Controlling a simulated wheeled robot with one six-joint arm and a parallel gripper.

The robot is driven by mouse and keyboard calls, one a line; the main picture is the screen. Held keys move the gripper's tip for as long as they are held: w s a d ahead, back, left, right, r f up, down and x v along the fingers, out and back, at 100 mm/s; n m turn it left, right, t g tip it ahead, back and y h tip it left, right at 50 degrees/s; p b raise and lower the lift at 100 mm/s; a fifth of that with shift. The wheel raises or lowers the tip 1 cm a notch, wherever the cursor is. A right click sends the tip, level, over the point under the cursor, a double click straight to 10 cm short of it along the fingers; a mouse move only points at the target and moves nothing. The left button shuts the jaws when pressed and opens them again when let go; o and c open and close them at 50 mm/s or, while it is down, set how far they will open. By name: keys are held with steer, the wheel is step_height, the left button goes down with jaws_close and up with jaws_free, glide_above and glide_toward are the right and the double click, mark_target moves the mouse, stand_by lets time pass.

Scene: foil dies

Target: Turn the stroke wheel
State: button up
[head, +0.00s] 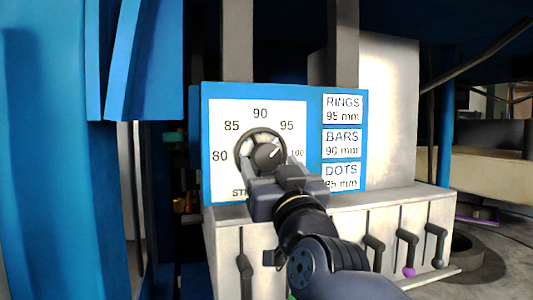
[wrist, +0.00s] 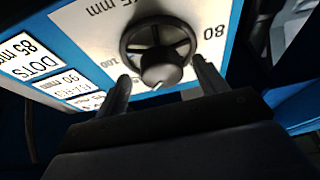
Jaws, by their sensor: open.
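The stroke wheel (head: 245,146) is a dark spoked wheel with a grey central knob (head: 267,156) on a white dial plate (head: 227,110) marked 80 to 100. A white mark on the knob points up and right, roughly between 95 and 100. My gripper (head: 272,168) is in front of the wheel's lower right and hides part of it and the plate's lower lettering. In the wrist view the wheel (wrist: 133,36) appears upside down. My open gripper (wrist: 162,72) has one finger on each side of the knob (wrist: 162,68); contact cannot be told.
Cards beside the dial read RINGS 95 mm (head: 343,109), BARS 90 mm (head: 341,144) and DOTS 85 mm, the last partly hidden. A blue column (head: 60,150) stands at left.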

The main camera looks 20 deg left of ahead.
mark_target(269, 163)
steer(key=shift+p+x, duration=0.35)
steer(key=shift+x, duration=1.45)
steer(key=c, duration=1)
